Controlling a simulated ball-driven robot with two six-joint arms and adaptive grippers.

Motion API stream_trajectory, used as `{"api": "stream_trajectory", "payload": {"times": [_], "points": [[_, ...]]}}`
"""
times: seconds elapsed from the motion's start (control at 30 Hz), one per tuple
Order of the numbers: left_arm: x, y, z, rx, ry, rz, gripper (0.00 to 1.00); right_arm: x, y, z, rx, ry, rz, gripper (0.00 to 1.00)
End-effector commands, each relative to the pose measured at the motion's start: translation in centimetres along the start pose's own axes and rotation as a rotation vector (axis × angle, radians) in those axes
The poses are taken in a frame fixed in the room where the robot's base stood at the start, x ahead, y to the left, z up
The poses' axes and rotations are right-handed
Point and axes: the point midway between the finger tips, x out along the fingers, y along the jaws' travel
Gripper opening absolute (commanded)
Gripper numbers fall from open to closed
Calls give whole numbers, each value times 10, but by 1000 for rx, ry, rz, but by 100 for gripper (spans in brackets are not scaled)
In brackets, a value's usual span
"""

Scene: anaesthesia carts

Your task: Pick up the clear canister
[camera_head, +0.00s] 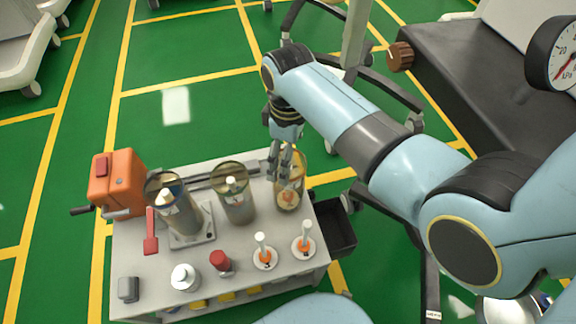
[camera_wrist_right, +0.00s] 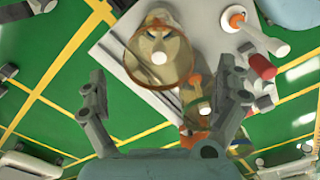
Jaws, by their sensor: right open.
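Three see-through canisters stand on a grey cart (camera_head: 128,245) in the head view. The right one (camera_head: 290,196) looks amber-tinted, the middle one (camera_head: 237,207) is greyer, and the left one (camera_head: 185,222) stands on a square base. My right gripper (camera_head: 279,170) is at the right canister's rim, partly covering it. In the right wrist view my right gripper (camera_wrist_right: 165,80) is open, with a canister (camera_wrist_right: 160,62) seen between and beyond its spread fingers. Contact cannot be told. My left gripper is not in view.
An orange crank box (camera_head: 118,182) stands at the cart's left end. A red-capped item (camera_head: 221,261), a white-topped jar (camera_head: 184,277) and two orange-and-white plungers (camera_head: 265,256) line the front. A black bin (camera_head: 335,228) hangs at the right side.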

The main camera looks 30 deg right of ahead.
Motion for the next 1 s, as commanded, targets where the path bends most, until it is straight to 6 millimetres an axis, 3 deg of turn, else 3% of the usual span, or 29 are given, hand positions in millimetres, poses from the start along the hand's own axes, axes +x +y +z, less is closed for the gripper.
{"api": "stream_trajectory", "payload": {"times": [0.03, 0.2, 0.5, 1.0], "points": [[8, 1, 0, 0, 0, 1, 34, 13, 1, 2, 0, -4, -2, 100], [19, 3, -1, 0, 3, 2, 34, 38, 2, 2, 1, -3, -2, 100], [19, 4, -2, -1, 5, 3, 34, 42, 2, 2, 1, -1, 0, 100], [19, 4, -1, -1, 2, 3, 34, 42, 2, 2, 1, -1, -1, 36]]}}
